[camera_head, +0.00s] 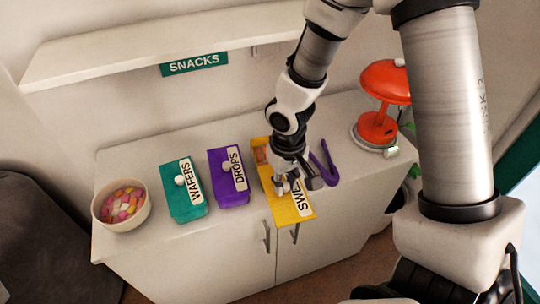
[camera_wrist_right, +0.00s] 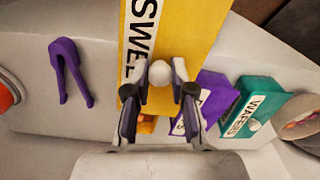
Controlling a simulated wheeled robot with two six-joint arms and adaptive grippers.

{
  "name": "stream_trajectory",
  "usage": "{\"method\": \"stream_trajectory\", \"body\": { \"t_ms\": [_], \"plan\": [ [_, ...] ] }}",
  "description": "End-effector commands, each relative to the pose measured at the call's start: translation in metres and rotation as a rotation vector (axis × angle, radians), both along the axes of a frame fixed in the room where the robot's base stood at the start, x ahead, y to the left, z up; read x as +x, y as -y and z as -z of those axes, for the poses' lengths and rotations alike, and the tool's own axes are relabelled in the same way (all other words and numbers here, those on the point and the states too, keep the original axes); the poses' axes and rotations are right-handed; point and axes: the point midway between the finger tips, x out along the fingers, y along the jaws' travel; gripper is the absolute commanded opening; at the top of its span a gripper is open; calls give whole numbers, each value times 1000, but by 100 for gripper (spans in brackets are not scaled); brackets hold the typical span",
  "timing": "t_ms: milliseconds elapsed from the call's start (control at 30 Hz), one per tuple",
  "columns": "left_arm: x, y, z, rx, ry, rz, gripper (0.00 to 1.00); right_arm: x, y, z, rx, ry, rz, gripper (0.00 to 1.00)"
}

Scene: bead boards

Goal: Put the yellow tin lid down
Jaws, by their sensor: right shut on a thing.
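The yellow tin lid (camera_head: 276,194), lettered with a partly hidden word starting "SWE", is in my right gripper (camera_head: 290,184). In the right wrist view the gripper (camera_wrist_right: 160,88) is shut on the lid's round white knob (camera_wrist_right: 160,73), and the yellow lid (camera_wrist_right: 190,35) spreads beyond the fingers. In the head view the lid's near end overlaps the cabinet's front edge. A small part of an open yellow tin (camera_head: 260,143) shows past the lid's far end; most of it is hidden. The gap between lid and tin cannot be judged. My left gripper is not in view.
Left of the lid stand a purple DROPS tin (camera_head: 220,175) and a teal WAFERS tin (camera_head: 175,205), both lidded, then a bowl of sweets (camera_head: 110,222). Purple tongs (camera_head: 327,165) and a red lamp (camera_head: 378,125) are to the right. A shelf (camera_head: 110,50) hangs behind.

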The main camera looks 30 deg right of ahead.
Motion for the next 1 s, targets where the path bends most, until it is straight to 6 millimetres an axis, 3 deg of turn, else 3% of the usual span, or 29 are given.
{"method": "stream_trajectory", "body": {
  "t_ms": [167,500,600,800,900,1000],
  "plan": [
    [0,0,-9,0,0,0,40,15,5,-2,2,1,2,0],
    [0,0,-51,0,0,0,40,109,43,7,-1,0,4,0],
    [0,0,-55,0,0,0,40,126,49,10,-1,1,1,0],
    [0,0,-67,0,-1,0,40,152,59,15,-1,-1,1,0],
    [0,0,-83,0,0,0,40,148,58,33,-1,-6,-1,0],
    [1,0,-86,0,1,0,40,149,58,44,0,-1,-1,0]
  ]
}}
